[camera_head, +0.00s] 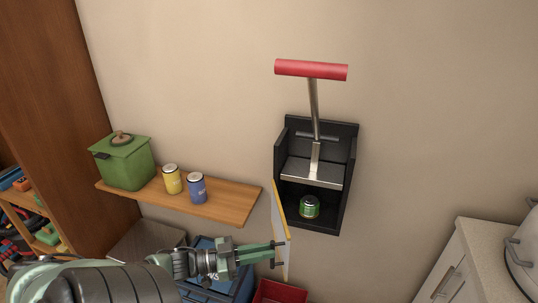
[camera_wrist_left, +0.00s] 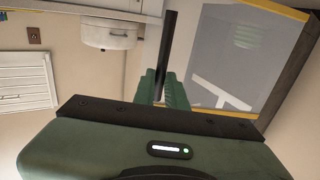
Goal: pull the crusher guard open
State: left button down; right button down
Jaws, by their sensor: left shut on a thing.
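The can crusher (camera_head: 316,175) is a black wall-mounted frame with a steel lever and a red grip (camera_head: 311,69). A green can (camera_head: 309,206) stands inside its lower chamber. The crusher guard (camera_head: 281,225) is a thin yellow-edged panel, seen nearly edge-on, standing out from the crusher's left side, so the chamber front is uncovered. In the left wrist view the guard (camera_wrist_left: 235,55) is a grey see-through pane. My left gripper (camera_head: 277,253) is shut on the guard's dark bar handle (camera_wrist_left: 168,45), near the panel's lower part. My right gripper is not in view.
A wooden shelf (camera_head: 225,203) at left holds a green box (camera_head: 124,163), a yellow can (camera_head: 172,179) and a blue can (camera_head: 197,187). A red bin (camera_head: 278,292) and a blue crate (camera_head: 240,285) are below. A white cabinet (camera_head: 455,262) stands at right. The wall right of the crusher is clear.

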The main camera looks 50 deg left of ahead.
pick_arm(q)
jog(key=shift+w+a+r, duration=0.2)
jog(key=shift+a+r, duration=0.05)
jog(key=shift+a, duration=0.15)
jog(key=c, duration=1.5)
grip_release()
jog(key=shift+o, duration=0.2)
jog(key=shift+w+f, duration=0.1)
jog(key=shift+f, duration=0.15)
jog(key=b+v, duration=0.1)
jog(key=v, duration=0.7)
jog(key=shift+d, duration=0.1)
